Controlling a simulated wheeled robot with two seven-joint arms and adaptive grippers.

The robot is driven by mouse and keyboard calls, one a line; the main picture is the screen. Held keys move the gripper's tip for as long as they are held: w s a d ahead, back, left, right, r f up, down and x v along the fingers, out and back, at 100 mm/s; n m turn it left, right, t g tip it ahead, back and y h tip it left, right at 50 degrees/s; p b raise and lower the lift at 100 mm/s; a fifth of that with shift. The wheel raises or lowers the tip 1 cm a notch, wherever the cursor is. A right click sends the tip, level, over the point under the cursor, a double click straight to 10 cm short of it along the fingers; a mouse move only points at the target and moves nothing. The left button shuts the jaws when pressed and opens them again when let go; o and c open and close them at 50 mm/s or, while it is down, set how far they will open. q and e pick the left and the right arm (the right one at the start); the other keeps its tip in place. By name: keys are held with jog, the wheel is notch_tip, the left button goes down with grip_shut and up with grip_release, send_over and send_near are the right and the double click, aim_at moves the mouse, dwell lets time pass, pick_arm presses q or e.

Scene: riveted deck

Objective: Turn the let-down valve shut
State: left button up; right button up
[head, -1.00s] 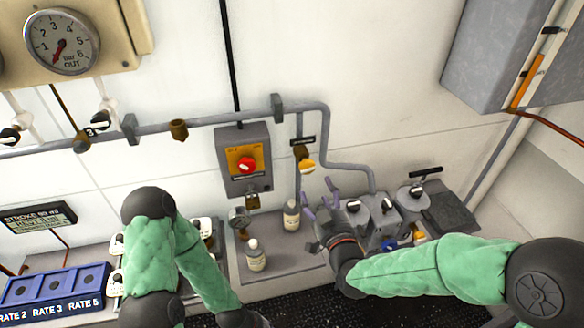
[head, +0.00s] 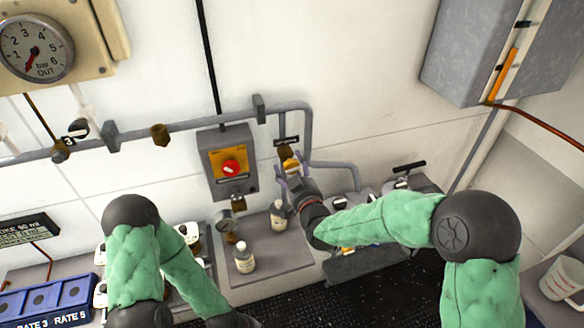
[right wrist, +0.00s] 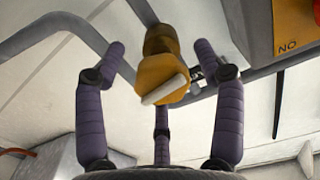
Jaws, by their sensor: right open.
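The valve on the wall pipe under a dark label plate has a yellow knob (head: 291,164) with a pale bar across its face. I take it for the let-down valve; the label is too small to read. In the right wrist view the knob (right wrist: 158,72) sits on a brass body, its pale bar slanting up to the right. My right gripper (head: 288,177) is open, its purple fingers pointing at the knob. In the wrist view two fingers stand apart on either side of it and a third is below, with gaps visible. My left gripper is out of view below the picture.
A box with a red knob on a yellow plate (head: 232,168) is left of the valve. Two bottles (head: 244,258) (head: 279,214) and a small gauge (head: 227,222) stand below. Grey pipe (head: 190,123) runs along the wall. A white jug (head: 563,277) is at far right.

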jog(key=c, duration=1.2)
jog(key=shift+o, duration=0.2)
jog(key=shift+f+m+b, duration=0.25)
jog(key=shift+m+b, duration=0.35)
jog(key=shift+b, duration=0.6)
jog(key=shift+a+m+b, duration=0.1)
jog(key=shift+m+b, duration=0.5)
jog(key=shift+b, duration=0.1)
jog(key=o, duration=1.1)
jog(key=shift+c, duration=0.2)
jog(key=shift+o, duration=0.5)
jog(key=shift+r, duration=0.2)
jog(key=shift+s, duration=0.1)
